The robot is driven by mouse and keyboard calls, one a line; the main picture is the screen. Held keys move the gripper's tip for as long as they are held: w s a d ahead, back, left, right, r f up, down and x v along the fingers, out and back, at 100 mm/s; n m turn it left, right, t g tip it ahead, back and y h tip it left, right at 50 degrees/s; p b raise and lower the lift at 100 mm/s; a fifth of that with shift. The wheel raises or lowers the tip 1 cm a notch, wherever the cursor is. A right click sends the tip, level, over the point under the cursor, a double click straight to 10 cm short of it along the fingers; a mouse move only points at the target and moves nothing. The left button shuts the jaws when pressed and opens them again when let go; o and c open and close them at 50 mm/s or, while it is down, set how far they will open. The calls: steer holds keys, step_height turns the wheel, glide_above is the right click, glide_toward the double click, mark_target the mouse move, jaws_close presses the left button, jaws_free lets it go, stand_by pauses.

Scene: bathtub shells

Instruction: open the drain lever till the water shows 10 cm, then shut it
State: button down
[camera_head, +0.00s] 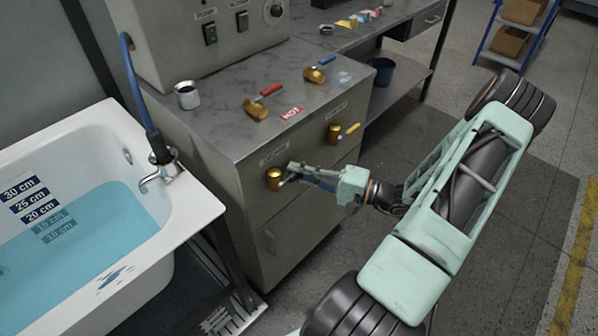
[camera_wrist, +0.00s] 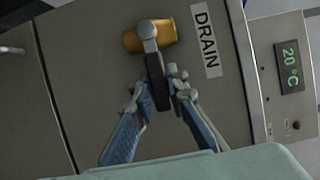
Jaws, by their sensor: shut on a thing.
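The drain valve is a brass body (camera_head: 274,178) on the cabinet front, under a small label; it also shows in the wrist view (camera_wrist: 165,33) beside the DRAIN label (camera_wrist: 206,45). Its lever (camera_wrist: 154,66) has a grey hub and a dark handle pointing toward my gripper, across the brass body. My gripper (camera_wrist: 160,90) is shut on the handle, one finger each side; in the head view it (camera_head: 296,174) hides most of the lever. The tub (camera_head: 190,196) holds blue water (camera_head: 100,235). The surface lies just below the 20 cm mark (camera_head: 40,211); the 15 and 10 cm marks look submerged.
A red-handled valve (camera_head: 256,107) by a HOT label (camera_head: 291,112), a blue-handled valve (camera_head: 316,73) and a metal cup (camera_head: 187,95) are on the counter. A yellow-handled valve (camera_head: 338,132) is on the cabinet front, right of my gripper.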

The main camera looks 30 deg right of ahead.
steer(key=shift+f, duration=0.15)
steer(key=shift+f+m+b, duration=0.5)
steer(key=shift+m+b, duration=0.2)
steer(key=shift+b, duration=0.05)
steer(key=shift+s+a+f+m+t+b, duration=0.1)
steer(key=shift+a+f+m+t+b, duration=0.4)
steer(key=shift+m, duration=1.05)
steer(key=shift+s+a+f+m+t+b, duration=0.15)
steer(key=shift+f+m+t+b, duration=0.5)
steer(key=shift+m, duration=0.95)
steer(key=shift+s+a+f+m+t+b, duration=0.1)
steer(key=shift+a+f+m+t+b, duration=0.35)
steer(key=shift+m+t, duration=0.8)
steer(key=shift+d+f+m+g, duration=0.1)
steer(key=shift+f+m+g, duration=0.05)
steer(key=shift+m+g, duration=0.2)
steer(key=c, duration=1.9)
jaws_free()
